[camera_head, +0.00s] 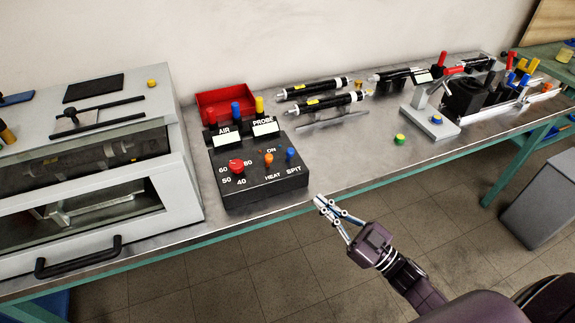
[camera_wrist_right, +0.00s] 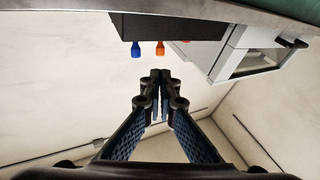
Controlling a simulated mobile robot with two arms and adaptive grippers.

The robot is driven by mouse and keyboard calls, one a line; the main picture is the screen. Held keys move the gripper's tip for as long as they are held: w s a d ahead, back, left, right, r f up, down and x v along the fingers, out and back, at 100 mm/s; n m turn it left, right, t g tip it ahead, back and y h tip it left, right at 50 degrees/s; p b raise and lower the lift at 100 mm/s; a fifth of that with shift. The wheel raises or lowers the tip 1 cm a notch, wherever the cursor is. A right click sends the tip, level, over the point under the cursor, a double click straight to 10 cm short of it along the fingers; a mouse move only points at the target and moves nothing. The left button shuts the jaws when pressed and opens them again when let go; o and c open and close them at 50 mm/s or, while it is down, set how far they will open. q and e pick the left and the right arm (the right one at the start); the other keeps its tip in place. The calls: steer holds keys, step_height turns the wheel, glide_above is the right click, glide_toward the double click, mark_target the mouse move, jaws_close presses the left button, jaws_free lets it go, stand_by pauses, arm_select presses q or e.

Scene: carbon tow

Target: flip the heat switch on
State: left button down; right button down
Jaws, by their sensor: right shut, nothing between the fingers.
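The black control box (camera_head: 255,181) stands on the bench near its front edge. Its orange HEAT switch (camera_head: 269,159) sits between the red temperature knob (camera_head: 237,166) and the blue SPIT switch (camera_head: 290,153). My right gripper (camera_head: 320,199) is shut and empty, just in front of the bench edge, to the lower right of the box and apart from it. In the right wrist view, the shut fingertips (camera_wrist_right: 160,76) point toward the box, with the orange switch (camera_wrist_right: 160,48) and blue switch (camera_wrist_right: 136,48) beyond them. My left gripper is not in view.
A grey machine with a black handle (camera_head: 78,258) stands left of the box. A red bin (camera_head: 222,99) is behind the box. Black-and-silver tools (camera_head: 325,103) and a small device (camera_head: 430,122) lie to the right. The bench front right of the box is clear.

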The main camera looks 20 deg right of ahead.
mark_target(280, 178)
steer(key=x, duration=1.4)
steer(key=shift+b, duration=0.3)
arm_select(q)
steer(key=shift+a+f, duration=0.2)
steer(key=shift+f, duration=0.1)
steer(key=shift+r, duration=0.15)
